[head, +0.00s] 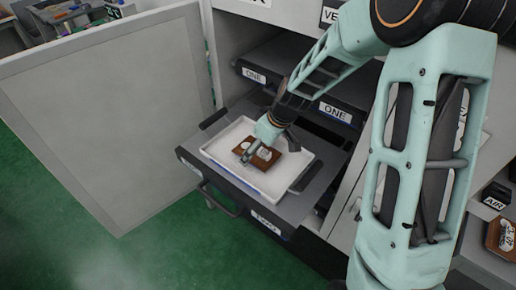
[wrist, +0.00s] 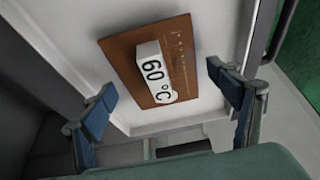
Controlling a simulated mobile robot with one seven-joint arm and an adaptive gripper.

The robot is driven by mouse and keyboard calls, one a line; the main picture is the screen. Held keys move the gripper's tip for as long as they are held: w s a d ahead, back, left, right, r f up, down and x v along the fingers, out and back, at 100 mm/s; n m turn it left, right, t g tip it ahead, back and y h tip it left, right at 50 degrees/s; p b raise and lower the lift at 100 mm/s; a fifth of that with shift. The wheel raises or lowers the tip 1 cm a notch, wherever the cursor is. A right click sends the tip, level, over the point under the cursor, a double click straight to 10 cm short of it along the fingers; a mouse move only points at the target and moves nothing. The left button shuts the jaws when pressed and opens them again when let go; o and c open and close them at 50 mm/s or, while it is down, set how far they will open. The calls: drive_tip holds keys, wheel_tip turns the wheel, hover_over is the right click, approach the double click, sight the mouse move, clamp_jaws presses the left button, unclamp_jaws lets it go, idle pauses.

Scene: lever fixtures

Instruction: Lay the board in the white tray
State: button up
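The brown board (head: 262,155) lies inside the white tray (head: 218,146), which sits on a pulled-out grey drawer.
The open drawer (head: 268,208) has a handle bar at its front, below the cabinet's other drawers. A large grey door panel (head: 105,105) stands open at the left. Another brown board (head: 502,238) lies at the far right beside an "AIR" label. Green floor is clear in front.

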drive_tip(key=shift+d+r, duration=0.1)
drive_tip(key=shift+r, duration=0.4)
drive_tip(key=v, duration=1.1)
drive_tip(key=shift+d+r, duration=0.15)
